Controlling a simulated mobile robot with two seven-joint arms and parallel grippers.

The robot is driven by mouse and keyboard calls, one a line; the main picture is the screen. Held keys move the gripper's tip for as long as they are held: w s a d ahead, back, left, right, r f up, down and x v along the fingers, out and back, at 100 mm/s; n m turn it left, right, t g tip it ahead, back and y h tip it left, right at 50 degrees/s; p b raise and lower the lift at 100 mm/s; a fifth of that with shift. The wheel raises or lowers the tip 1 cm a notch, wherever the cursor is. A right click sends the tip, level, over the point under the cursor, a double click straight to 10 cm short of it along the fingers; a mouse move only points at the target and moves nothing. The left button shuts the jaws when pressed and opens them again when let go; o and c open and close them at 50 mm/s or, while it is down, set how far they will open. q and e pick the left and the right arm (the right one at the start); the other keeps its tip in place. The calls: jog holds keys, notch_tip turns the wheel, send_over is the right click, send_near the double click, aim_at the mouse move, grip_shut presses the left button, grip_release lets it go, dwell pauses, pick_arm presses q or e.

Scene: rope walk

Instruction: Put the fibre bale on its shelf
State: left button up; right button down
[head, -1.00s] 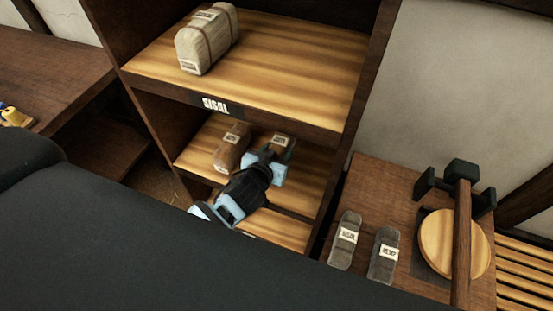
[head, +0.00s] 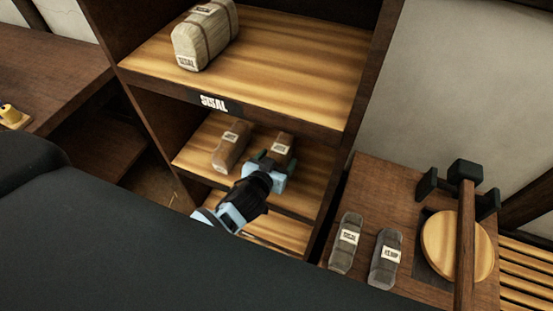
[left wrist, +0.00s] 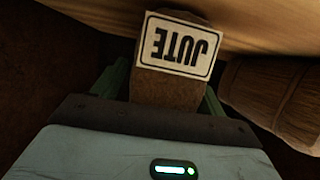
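A brown jute bale (head: 280,148) lies on the middle shelf (head: 308,165), its white label facing up. In the left wrist view the bale (left wrist: 170,90) shows its "JUTE" label upside down. My left gripper (head: 276,164) is at the front end of the bale. Its green fingers (left wrist: 165,88) stand apart on either side of the bale's end, with a narrow gap visible, so it looks open. Part of the bale's near end is hidden by the gripper. My right gripper is not in view.
Another brown bale (head: 231,147) lies to the left on the same shelf. A pale bale (head: 205,38) sits on the shelf above, marked "SISAL". Two grey bales (head: 346,243) (head: 386,258) lie on a side table (head: 400,190) at right, beside a round wooden disc (head: 440,245).

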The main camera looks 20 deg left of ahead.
pick_arm(q)
jog(key=shift+s+r, duration=0.15)
jog(key=shift+r, duration=0.1)
jog(key=v, duration=1.1)
jog(key=shift+s+p, duration=0.3)
jog(key=shift+p, duration=0.1)
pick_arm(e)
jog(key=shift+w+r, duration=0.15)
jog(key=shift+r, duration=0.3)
pick_arm(q)
jog(key=shift+r, duration=0.1)
jog(key=s+f+g, duration=0.2)
jog(key=s+f, duration=0.3)
jog(key=s, duration=0.4)
jog(key=s+a+f+m+g+h, duration=0.1)
jog(key=s+f, duration=0.3)
jog(key=s, duration=0.4)
jog(key=s+a+f+g, duration=0.1)
jog(key=s+f+g, duration=0.1)
jog(key=s+f, duration=0.3)
jog(key=s, duration=0.4)
jog(key=shift+s+f+g+h, duration=0.3)
jog(key=shift+s+f+g, duration=0.05)
jog(key=shift+g, duration=0.05)
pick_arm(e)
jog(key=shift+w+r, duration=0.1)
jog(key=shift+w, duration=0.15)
pick_arm(q)
jog(key=shift+a, duration=0.1)
